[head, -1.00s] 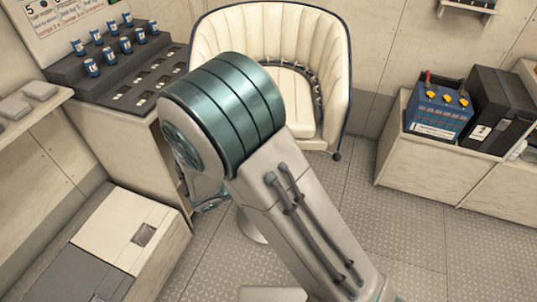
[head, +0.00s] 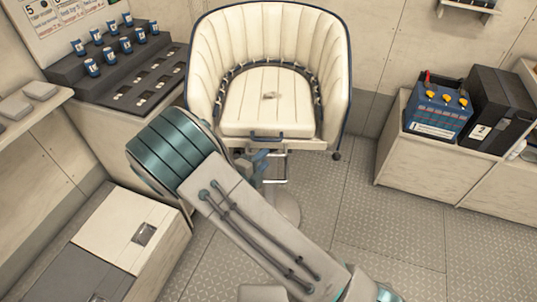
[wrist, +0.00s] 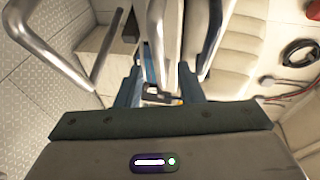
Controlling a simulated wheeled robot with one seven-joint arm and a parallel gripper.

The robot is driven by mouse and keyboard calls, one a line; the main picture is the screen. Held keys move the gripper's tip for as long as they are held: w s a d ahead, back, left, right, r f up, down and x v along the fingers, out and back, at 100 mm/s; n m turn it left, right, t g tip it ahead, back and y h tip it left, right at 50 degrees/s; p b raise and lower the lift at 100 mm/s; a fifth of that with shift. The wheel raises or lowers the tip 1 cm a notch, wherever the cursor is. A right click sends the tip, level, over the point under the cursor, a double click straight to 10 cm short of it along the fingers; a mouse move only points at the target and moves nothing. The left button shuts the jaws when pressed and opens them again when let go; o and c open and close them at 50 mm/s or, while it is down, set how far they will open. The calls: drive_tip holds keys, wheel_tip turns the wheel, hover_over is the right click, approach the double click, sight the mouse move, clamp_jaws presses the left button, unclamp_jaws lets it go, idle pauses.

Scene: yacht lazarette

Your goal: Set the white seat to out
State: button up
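The white seat (head: 250,112) is the cushion of a cream padded chair with a curved backrest (head: 283,35). A blue handle (head: 267,137) runs along its front edge. My gripper (head: 258,162) is just below that front edge, partly hidden by my arm. In the wrist view, my gripper's two blue fingers (wrist: 158,72) stand apart, with narrow upright parts and a small dark piece showing between or beyond them. I cannot tell whether they touch the handle. Pale padding of the chair (wrist: 240,45) shows on the right.
A pedestal (head: 286,208) carries the chair; metal tubes (wrist: 50,50) show close by in the wrist view. A bench with a blue battery (head: 437,110) and black box (head: 497,108) stands right. A stepped rack of blue cans (head: 92,67) stands left. Floor at right is clear.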

drive_tip(key=shift+x, duration=1.8)
clamp_jaws()
drive_tip(key=s+p, duration=0.3)
drive_tip(key=s, duration=0.6)
drive_tip(key=shift+s+a, duration=0.2)
drive_tip(key=shift+s, duration=0.1)
unclamp_jaws()
drive_tip(key=b+v, duration=0.1)
drive_tip(key=v, duration=1.2)
drive_tip(key=shift+s+a, duration=0.25)
drive_tip(key=shift+s, duration=0.05)
